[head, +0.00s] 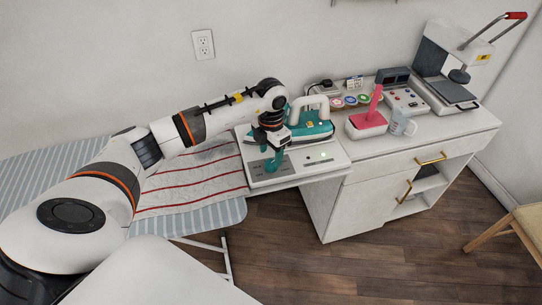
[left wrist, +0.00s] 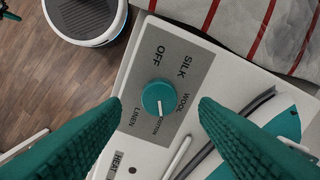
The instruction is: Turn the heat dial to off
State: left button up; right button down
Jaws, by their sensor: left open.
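The heat dial (left wrist: 158,98) is a round teal knob on a grey panel (left wrist: 195,45) in the left wrist view. The panel reads OFF, SILK, WOOL, COTTON and LINEN around it. The dial's white mark points down towards COTTON, away from OFF. My left gripper (left wrist: 158,120) is open, with one teal finger on each side of the dial and visible gaps between. My right gripper is not in view.
A teal and white iron (head: 312,128) stands on the station behind my gripper. A striped ironing board (head: 215,212) with a red-striped cloth (head: 190,180) lies to the left.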

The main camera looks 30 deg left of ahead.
aim_at(271, 163)
pick_arm(q)
jog(key=shift+f+p, duration=0.3)
jog(key=shift+f, duration=1.55)
jog(key=c, duration=1)
jog(key=shift+o, duration=0.2)
